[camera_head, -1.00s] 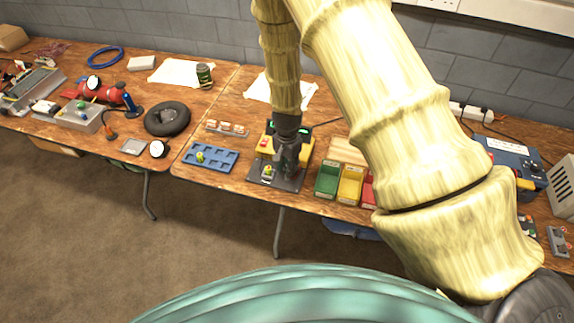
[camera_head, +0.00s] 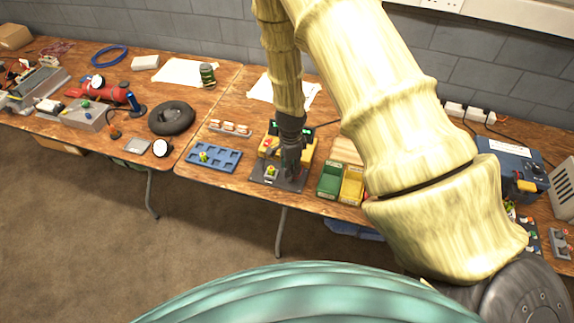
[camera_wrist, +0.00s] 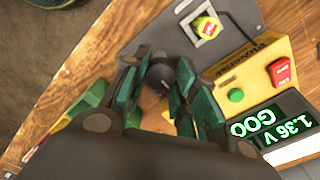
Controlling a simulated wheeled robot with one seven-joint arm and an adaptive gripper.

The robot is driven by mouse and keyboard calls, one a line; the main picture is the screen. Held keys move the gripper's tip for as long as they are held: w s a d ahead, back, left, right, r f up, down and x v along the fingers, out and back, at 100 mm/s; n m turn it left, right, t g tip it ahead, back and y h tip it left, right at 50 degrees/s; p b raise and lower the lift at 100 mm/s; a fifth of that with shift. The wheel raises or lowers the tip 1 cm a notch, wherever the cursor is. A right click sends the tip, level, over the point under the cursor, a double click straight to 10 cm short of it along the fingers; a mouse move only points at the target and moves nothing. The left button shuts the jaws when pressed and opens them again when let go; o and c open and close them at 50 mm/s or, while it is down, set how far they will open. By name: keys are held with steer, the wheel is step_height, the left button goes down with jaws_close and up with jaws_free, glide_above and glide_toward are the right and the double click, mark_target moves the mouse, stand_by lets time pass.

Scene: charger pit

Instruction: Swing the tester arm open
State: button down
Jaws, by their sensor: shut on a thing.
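The tester is a yellow box (camera_head: 268,146) on a dark base plate (camera_head: 262,181), on the right-hand table. In the wrist view its yellow panel (camera_wrist: 228,82) has a green button, a red button and a lit display (camera_wrist: 268,122) reading "1.36 V" and "GOO", the rest cut off. A yellow-green cell (camera_wrist: 207,27) stands on the plate. My gripper (camera_head: 290,170) is over the right part of the plate. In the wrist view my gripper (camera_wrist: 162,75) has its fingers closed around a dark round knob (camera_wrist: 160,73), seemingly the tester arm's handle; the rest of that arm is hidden.
A blue pocketed tray (camera_head: 225,160) with one cell is left of the tester. Green (camera_head: 330,180) and yellow (camera_head: 351,187) bins stand close on the right. A small rack (camera_head: 229,128) lies behind the tray. A blue unit (camera_head: 510,160) is farther right.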

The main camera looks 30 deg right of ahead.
steer(key=shift+w+d+r, duration=0.1)
steer(key=c, duration=1.1)
jaws_free()
step_height(320, 180, up, 12)
